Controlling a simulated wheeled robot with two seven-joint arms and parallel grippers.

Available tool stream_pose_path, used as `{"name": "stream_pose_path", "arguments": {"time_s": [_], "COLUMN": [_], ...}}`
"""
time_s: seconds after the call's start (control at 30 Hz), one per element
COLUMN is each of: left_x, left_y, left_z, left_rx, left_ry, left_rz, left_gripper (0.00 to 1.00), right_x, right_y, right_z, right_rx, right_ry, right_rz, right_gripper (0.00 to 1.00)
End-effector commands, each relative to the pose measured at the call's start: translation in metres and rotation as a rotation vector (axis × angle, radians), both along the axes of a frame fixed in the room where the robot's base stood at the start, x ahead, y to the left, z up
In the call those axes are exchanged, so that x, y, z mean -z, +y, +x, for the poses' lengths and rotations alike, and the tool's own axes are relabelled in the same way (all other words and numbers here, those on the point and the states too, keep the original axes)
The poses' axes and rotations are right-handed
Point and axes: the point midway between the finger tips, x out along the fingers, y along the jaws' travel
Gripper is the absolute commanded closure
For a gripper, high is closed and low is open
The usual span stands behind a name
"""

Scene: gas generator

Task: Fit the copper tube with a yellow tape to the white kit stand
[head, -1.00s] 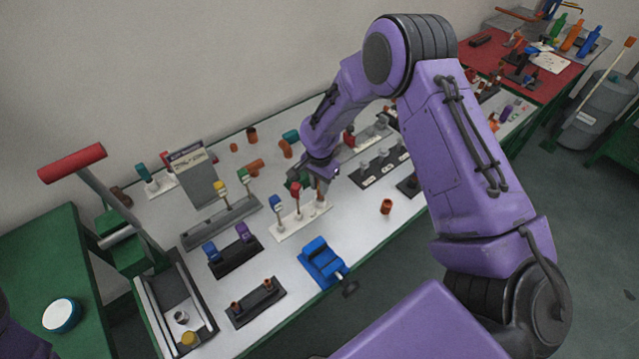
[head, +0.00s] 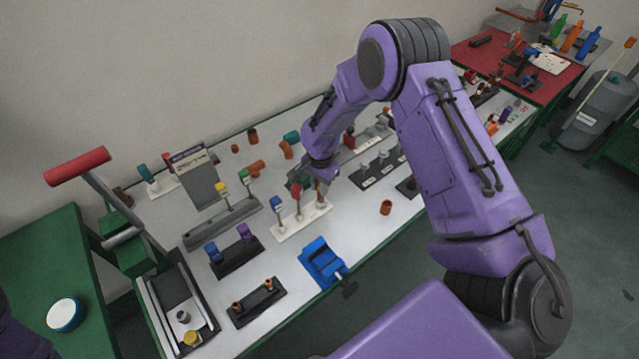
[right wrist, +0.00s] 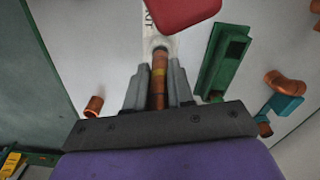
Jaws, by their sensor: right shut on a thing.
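The white kit stand (head: 302,219) lies on the table, with a blue-topped piece (head: 277,204) and a red-topped piece (head: 297,193) standing on it. My right gripper (right wrist: 159,85) is shut on the copper tube with yellow tape (right wrist: 159,72); the yellow band shows between the fingers. In the head view this gripper (head: 308,182) is over the right end of the stand. The tube's far end meets a pale round part of the stand in the right wrist view; I cannot tell whether it is seated. My left gripper is out of view.
A blue vise (head: 321,260) stands in front of the stand. A grey stand (head: 222,222) and a black stand (head: 237,258) are to the left. Clear table lies between the white stand and the loose fitting.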

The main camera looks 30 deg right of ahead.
Motion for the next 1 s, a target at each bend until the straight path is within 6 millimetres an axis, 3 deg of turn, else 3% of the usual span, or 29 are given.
{"name": "stream_pose_path", "arguments": {"time_s": [1.0], "left_x": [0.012], "left_y": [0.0], "left_z": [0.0], "left_rx": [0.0], "left_ry": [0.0], "left_rz": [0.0], "left_gripper": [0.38], "right_x": [0.022], "right_y": [0.0], "right_z": [0.0], "right_rx": [0.001], "right_ry": [0.0], "right_rz": [0.0], "right_gripper": [1.0]}}
